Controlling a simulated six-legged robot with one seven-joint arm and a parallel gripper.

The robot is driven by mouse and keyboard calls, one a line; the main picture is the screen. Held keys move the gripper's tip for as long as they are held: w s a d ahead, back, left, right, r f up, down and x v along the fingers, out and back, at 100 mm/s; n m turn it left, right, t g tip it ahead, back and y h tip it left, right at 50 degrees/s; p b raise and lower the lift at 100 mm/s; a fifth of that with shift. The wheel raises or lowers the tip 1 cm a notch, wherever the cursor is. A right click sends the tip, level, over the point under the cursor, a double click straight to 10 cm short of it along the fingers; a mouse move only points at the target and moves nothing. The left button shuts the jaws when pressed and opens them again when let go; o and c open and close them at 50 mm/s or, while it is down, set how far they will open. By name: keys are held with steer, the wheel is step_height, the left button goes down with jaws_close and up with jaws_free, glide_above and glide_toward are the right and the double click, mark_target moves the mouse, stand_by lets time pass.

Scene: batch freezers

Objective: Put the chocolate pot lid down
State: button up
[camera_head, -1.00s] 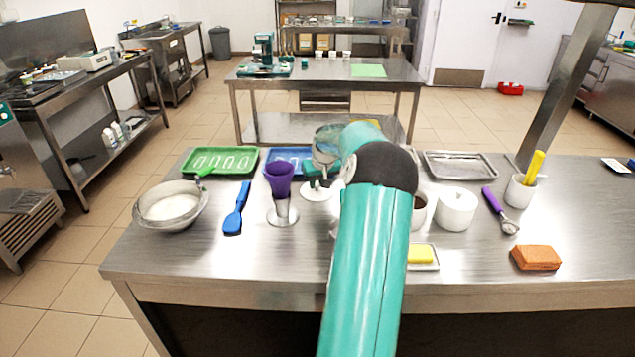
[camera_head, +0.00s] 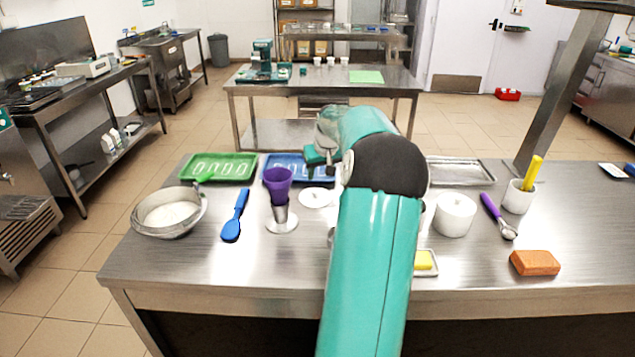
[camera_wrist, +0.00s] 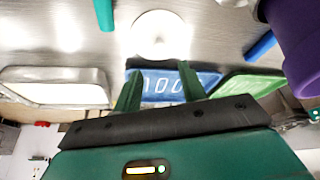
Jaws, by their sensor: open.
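A round white lid (camera_head: 316,197) lies flat on the steel table, just in front of the blue tray (camera_head: 284,171). In the wrist view the lid (camera_wrist: 158,35) is a pale disc with a small knob, apart from the fingers. My gripper (camera_head: 318,157) is open and empty, raised above and behind the lid. Its two green fingers (camera_wrist: 160,72) stand apart with the blue tray showing between them. The chocolate pot is hidden behind my arm in the head view.
A purple cup (camera_head: 279,181) in a metal stand is close left of the lid, then a blue spatula (camera_head: 236,216) and a bowl (camera_head: 168,213). The front-left table is clear.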

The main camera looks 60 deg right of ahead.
steer(key=v, duration=0.3)
stand_by(0.7)
